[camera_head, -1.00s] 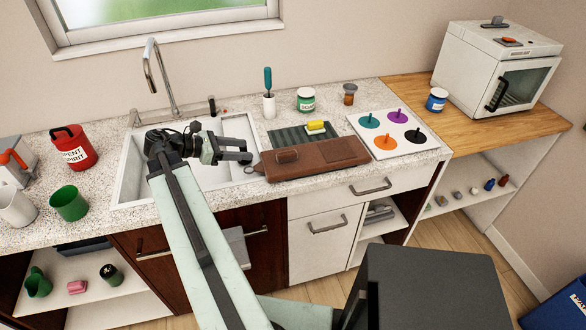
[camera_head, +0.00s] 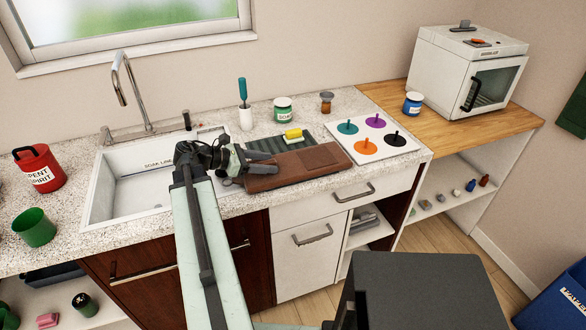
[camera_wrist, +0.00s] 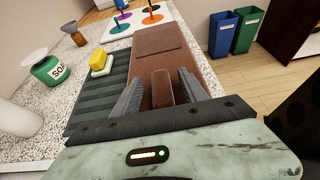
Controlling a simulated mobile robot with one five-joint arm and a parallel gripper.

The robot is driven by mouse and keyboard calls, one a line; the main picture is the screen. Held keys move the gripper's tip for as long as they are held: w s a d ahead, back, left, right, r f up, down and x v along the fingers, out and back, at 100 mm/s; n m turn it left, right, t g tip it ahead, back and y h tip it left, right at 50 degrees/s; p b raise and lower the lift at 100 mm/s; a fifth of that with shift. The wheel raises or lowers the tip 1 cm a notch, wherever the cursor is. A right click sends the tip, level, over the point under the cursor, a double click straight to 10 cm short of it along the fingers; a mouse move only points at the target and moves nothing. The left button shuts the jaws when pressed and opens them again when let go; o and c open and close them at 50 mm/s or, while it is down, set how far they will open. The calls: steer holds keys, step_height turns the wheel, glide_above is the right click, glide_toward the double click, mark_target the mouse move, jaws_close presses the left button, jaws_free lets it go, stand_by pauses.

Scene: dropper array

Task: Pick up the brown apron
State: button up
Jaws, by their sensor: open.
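The brown apron (camera_head: 305,163) lies folded flat on the speckled counter, right of the sink and along the front edge. In the wrist view the apron (camera_wrist: 158,42) stretches away ahead of me, with a raised brown strip (camera_wrist: 162,87) standing between my fingers. My gripper (camera_head: 276,163) is over the apron's left end. In the wrist view my gripper (camera_wrist: 160,92) is open, with one finger on each side of the raised strip. I cannot tell whether the fingers touch it.
A ribbed dark mat (camera_head: 265,146) with a yellow sponge (camera_head: 293,135) lies behind the apron. A white board with coloured pegs (camera_head: 358,158) is to the right. The sink (camera_head: 125,205) is left. A soap jar (camera_head: 283,110) and a white holder (camera_head: 246,119) stand behind.

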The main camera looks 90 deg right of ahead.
steer(key=shift+s+d+f, duration=0.15)
steer(key=shift+s+f, duration=0.05)
steer(key=shift+s, duration=0.15)
steer(key=shift+r, duration=0.1)
jaws_close()
